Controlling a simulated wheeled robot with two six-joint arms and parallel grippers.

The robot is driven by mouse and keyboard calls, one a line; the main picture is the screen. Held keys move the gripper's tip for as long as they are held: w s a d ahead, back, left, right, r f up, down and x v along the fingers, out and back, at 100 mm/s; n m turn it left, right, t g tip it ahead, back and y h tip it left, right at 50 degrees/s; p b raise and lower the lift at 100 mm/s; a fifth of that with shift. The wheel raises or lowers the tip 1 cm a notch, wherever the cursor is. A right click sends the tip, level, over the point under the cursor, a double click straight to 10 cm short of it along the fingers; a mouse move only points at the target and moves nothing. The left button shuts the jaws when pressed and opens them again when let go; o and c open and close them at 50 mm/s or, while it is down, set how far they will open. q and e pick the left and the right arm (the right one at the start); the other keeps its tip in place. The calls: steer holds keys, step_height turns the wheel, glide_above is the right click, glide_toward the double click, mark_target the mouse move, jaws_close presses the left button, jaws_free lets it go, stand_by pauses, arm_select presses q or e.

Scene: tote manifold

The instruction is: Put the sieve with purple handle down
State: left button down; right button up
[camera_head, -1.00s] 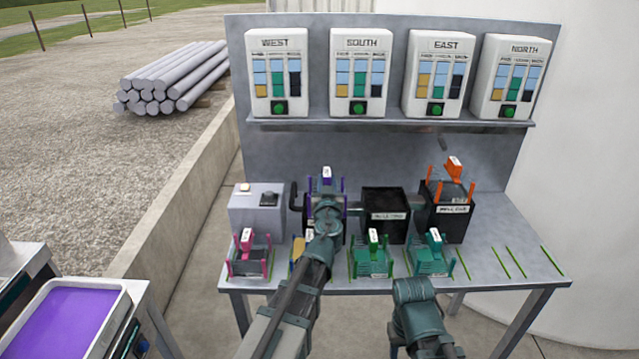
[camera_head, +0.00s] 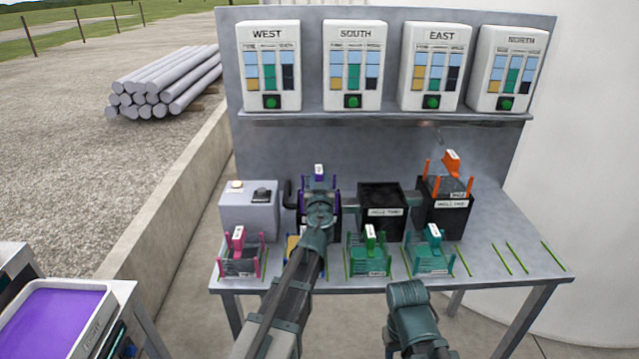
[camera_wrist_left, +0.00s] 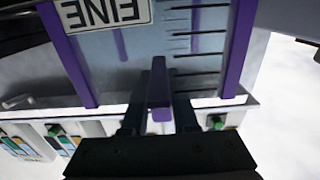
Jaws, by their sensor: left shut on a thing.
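The sieve with purple handle (camera_head: 304,201) is at the left dark box in the head view, mostly behind my left arm. Whether it rests in the box or hangs over it I cannot tell. My left gripper (camera_wrist_left: 158,112) is shut on its purple handle (camera_wrist_left: 159,88) in the left wrist view. There the sieve's pale slotted body (camera_wrist_left: 205,45) shows purple posts and an upside-down FINE label (camera_wrist_left: 103,12). In the head view my left fingertips are hidden by my own wrist. My right arm shows at the bottom, but its gripper does not.
An open black box (camera_head: 381,212) stands right of the sieve. An orange-handled sieve (camera_head: 449,180) sits on a farther black box. Pink (camera_head: 241,256) and green sieves (camera_head: 369,254) (camera_head: 433,251) line the table front. Green-marked slots (camera_head: 508,258) at right are empty. A grey switch box (camera_head: 249,208) stands left.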

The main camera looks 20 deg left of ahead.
arm_select(q)
steer(key=shift+f, duration=0.1)
steer(key=c, duration=0.7)
jaws_free()
steer(key=shift+r, duration=0.25)
steer(key=v, duration=1.2)
steer(key=shift+f, duration=0.1)
